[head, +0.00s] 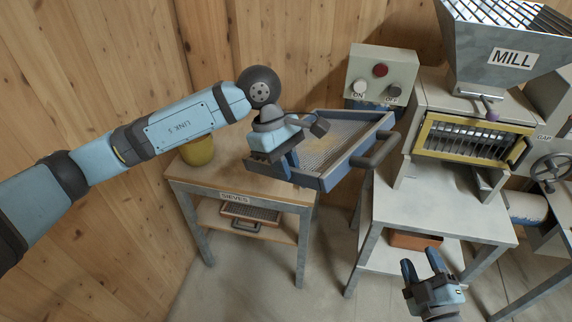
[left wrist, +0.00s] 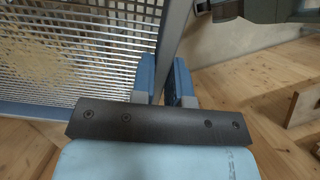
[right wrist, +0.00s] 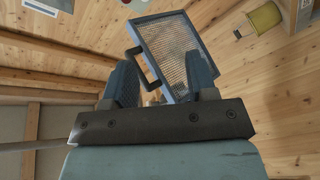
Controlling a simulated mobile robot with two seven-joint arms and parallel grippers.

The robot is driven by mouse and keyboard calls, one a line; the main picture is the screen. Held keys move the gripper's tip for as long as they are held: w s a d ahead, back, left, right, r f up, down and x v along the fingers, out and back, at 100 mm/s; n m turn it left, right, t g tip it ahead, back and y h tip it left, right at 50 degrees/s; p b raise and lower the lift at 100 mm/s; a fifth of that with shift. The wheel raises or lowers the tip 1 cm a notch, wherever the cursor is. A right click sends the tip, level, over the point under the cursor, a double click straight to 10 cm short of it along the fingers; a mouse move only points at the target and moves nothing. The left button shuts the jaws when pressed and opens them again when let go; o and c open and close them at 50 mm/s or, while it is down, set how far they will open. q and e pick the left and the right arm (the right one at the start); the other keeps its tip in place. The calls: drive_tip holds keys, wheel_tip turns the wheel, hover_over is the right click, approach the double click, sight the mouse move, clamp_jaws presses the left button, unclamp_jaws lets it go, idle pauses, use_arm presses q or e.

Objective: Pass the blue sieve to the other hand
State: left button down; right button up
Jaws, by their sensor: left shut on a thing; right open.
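The blue sieve (head: 335,147) has a blue frame, a wire mesh and a dark handle (head: 375,150) on its right side. It is held tilted above the right part of the sieves table. My left gripper (head: 287,165) is shut on the sieve's frame at its near left. In the left wrist view the mesh (left wrist: 70,60) is left of my left fingers (left wrist: 165,78). My right gripper (head: 425,265) is open and empty, low at the front right, apart from the sieve. In the right wrist view the sieve (right wrist: 175,50) and its handle show beyond my right fingers.
The sieves table (head: 200,178) holds a yellow container (head: 198,151) and has another sieve (head: 250,213) on its lower shelf. The mill (head: 505,55) stands right on a grey stand, with a yellow-framed sieve (head: 470,140) in it. A control box (head: 381,75) is behind. Floor is free between the tables.

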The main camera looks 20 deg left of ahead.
drive_tip(key=s+d+f+m+g+h, duration=0.2)
drive_tip(key=s+f+m+g, duration=0.1)
drive_tip(key=s+f+m, duration=0.3)
drive_tip(key=s+d+f+m+g+h, duration=0.1)
drive_tip(key=s+f+m+g+h, duration=0.1)
drive_tip(key=s+f+m, duration=0.4)
wheel_tip(320, 180, down, 5)
drive_tip(key=shift+s+d+f+g, duration=0.1)
drive_tip(key=shift+s+d+g, duration=0.25)
drive_tip(key=shift+s+g, duration=0.7)
drive_tip(key=shift+s+t, duration=0.2)
drive_tip(key=shift+t, duration=0.15)
